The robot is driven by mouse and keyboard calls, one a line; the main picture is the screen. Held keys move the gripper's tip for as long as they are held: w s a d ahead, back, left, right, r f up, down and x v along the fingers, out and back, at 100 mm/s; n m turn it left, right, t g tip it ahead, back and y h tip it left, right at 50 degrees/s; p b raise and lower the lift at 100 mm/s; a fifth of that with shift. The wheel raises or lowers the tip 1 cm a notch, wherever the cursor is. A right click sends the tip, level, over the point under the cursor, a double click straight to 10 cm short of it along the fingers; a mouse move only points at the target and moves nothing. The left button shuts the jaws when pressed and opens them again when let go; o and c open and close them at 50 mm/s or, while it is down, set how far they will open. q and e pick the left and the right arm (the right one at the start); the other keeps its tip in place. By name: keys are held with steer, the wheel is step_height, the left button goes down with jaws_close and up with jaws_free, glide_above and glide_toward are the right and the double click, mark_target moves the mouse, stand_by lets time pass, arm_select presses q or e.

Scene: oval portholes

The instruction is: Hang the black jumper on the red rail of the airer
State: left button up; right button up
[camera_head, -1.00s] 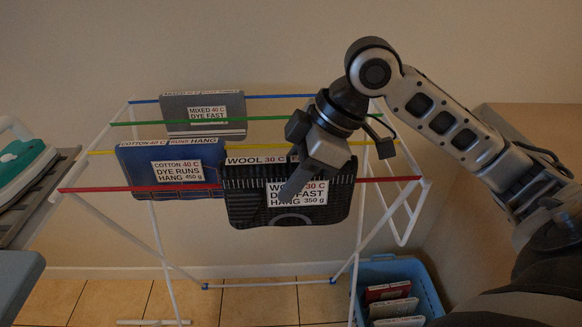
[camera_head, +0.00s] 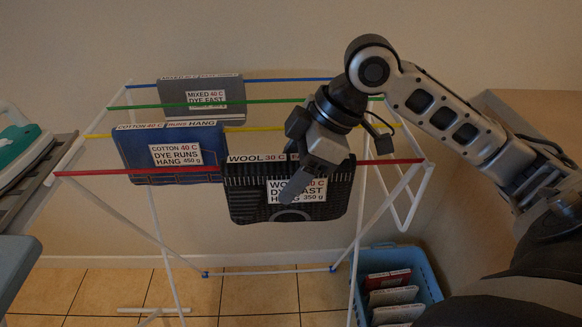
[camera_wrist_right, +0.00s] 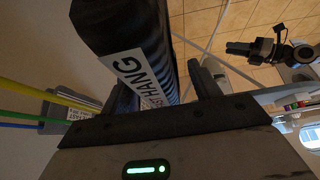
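The black jumper (camera_head: 247,204) is a folded dark bundle with white labels reading WOOL 30 C, DYE FAST, HANG. In the head view it straddles the line of the red rail (camera_head: 110,171), its top edge slightly above it. Whether it rests on the rail is hidden.
A blue garment (camera_head: 135,160) hangs on the yellow rail (camera_head: 240,129), close left of the jumper. A grey garment (camera_head: 172,95) hangs on the blue rail (camera_head: 285,80), behind the green rail (camera_head: 270,101). A blue basket (camera_head: 428,283) with several bundles stands below right. An iron (camera_head: 15,145) is far left.

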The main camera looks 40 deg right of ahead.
arm_select(q)
steer(key=shift+w+r+p, duration=0.1)
steer(key=shift+r+p, duration=0.1)
steer(key=shift+p, duration=0.45)
arm_select(e)
steer(key=v, duration=1.6)
